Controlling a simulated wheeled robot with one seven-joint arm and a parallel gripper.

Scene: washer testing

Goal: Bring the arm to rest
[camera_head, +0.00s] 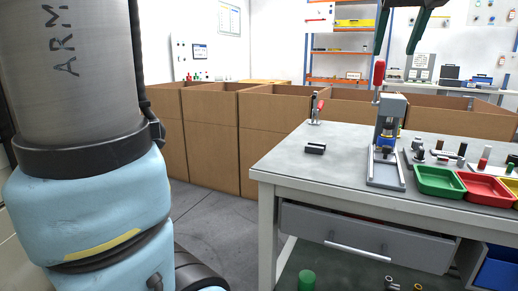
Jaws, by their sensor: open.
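My gripper (405,30) shows at the top right of the head view, with its two dark fingers apart and nothing between them. It hangs in the air above the far part of the workbench (280,155), and its upper part is cut off by the picture's edge. My arm's grey and light-blue links fill the left side. The links between them and the gripper are out of view.
A press with a red handle (388,135) stands on the bench below the gripper. A green tray (438,192) and a red tray (484,200) lie to its right. A small black block (315,148) lies left. Cardboard boxes (208,120) line the back.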

